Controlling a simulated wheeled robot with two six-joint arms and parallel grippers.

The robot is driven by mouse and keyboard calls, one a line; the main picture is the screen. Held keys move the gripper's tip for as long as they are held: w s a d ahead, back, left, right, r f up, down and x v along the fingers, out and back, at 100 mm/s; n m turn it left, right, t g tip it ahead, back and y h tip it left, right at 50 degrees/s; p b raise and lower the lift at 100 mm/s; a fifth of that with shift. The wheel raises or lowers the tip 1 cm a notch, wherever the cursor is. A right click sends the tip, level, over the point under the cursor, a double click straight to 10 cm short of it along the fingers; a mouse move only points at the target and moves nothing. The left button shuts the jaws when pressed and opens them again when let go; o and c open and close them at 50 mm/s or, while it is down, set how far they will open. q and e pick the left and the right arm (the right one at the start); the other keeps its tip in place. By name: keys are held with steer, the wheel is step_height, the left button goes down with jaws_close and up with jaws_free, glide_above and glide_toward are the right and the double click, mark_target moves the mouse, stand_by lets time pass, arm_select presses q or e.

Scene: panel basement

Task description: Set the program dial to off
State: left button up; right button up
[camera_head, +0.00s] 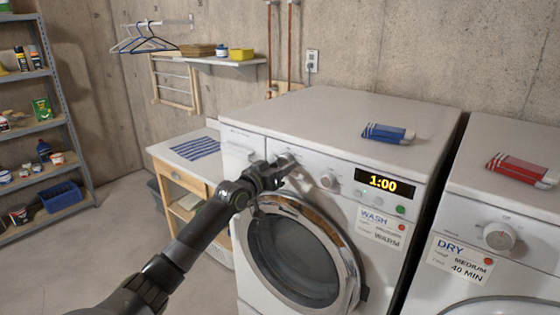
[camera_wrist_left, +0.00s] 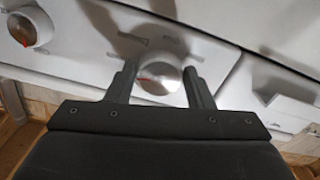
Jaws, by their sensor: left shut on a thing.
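The white washing machine (camera_head: 230,160) stands in the middle of the head view. My left gripper (camera_head: 277,170) is at the left dial on its front panel, beside the detergent drawer. In the left wrist view the round silver dial (camera_wrist_left: 160,77) sits between the two fingers of my left gripper (camera_wrist_left: 158,86), which are shut on it. A small red mark shows at the dial's left side in that view. The marks around the dial are too blurred to read. A second dial (camera_head: 329,181) is further right on the panel; it also shows in the wrist view (camera_wrist_left: 22,30).
The lit display (camera_head: 385,184) reads 1:00. A round door (camera_head: 300,262) is below my arm. A dryer (camera_head: 455,210) with its own dial (camera_head: 499,237) stands at the right. A wooden table (camera_head: 175,165) and a shelf rack (camera_head: 30,130) are at the left.

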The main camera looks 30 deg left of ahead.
arm_select(q)
steer(key=n+p, duration=0.3)
steer(key=n, duration=0.1)
steer(key=shift+d+r+n, duration=0.1)
steer(key=shift+n, duration=0.2)
steer(key=n+p, duration=0.1)
steer(key=n, duration=0.2)
steer(key=shift+n+p, duration=0.4)
steer(key=shift+d+n, duration=0.1)
steer(key=shift+n, duration=3.3)
steer(key=o, duration=1)
steer(key=shift+r, duration=0.1)
steer(key=shift+c, duration=0.2)
